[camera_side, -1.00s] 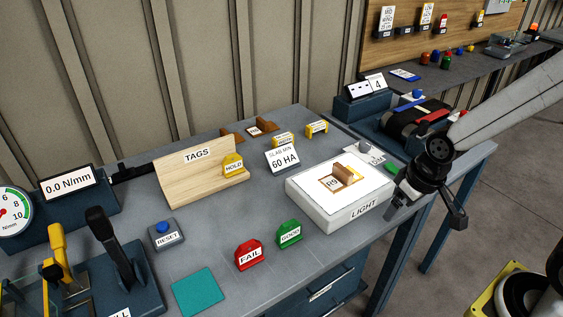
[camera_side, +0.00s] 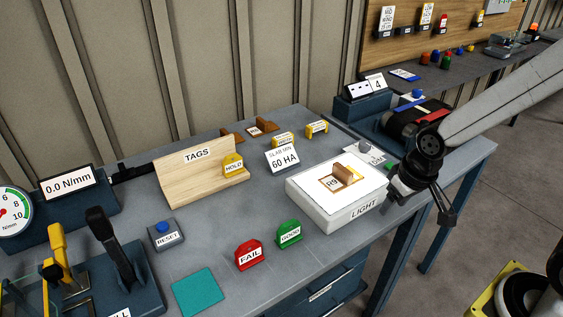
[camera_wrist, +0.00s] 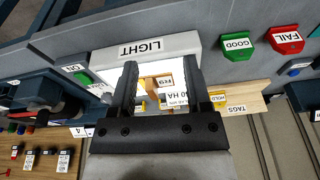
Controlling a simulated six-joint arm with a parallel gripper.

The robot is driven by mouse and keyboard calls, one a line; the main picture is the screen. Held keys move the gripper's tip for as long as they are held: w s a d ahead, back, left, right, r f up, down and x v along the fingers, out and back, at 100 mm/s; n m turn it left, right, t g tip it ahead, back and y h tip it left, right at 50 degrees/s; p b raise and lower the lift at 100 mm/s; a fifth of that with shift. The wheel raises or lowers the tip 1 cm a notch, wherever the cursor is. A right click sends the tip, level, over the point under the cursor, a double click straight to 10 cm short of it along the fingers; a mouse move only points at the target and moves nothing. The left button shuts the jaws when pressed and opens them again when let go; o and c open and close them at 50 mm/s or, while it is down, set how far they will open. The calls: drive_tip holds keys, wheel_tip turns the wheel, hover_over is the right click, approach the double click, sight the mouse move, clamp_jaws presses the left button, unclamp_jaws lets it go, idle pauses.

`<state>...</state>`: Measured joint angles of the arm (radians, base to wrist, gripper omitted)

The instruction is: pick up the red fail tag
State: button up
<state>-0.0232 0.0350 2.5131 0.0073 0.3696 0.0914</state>
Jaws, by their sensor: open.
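The red fail tag (camera_side: 249,255) stands on the grey bench near its front edge, left of the green good tag (camera_side: 289,235). In the wrist view the fail tag (camera_wrist: 286,40) is at the upper right, beside the good tag (camera_wrist: 237,48). My gripper (camera_side: 446,213) hangs at the right of the light box, well to the right of the fail tag and apart from it. In the wrist view my gripper (camera_wrist: 162,72) has its two fingers apart, with nothing held between them.
The white light box (camera_side: 350,219) with a brown piece on it stands between my gripper and the tags. A wooden tags rack (camera_side: 175,187) holds a yellow hold tag (camera_side: 233,167). A teal mat (camera_side: 199,292) and a reset button box (camera_side: 165,237) lie left of the fail tag.

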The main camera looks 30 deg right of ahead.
drive_tip(key=w+a+m+g, duration=0.1)
drive_tip(key=w+a+m, duration=0.7)
drive_tip(key=w+a, duration=0.2)
drive_tip(key=m+g+y, duration=0.1)
drive_tip(key=m+g, duration=0.1)
drive_tip(key=m, duration=0.7)
hover_over(248, 243)
wheel_tip(248, 243, down, 5)
drive_tip(key=shift+s+d, duration=0.1)
drive_tip(key=shift+d, duration=0.05)
drive_tip(key=shift+f, duration=1.25)
drive_tip(key=shift+f, duration=0.1)
drive_tip(key=shift+a+f, duration=0.15)
drive_tip(key=shift+f, duration=1.1)
drive_tip(key=shift+a+f, duration=0.1)
drive_tip(key=shift+f, duration=1.15)
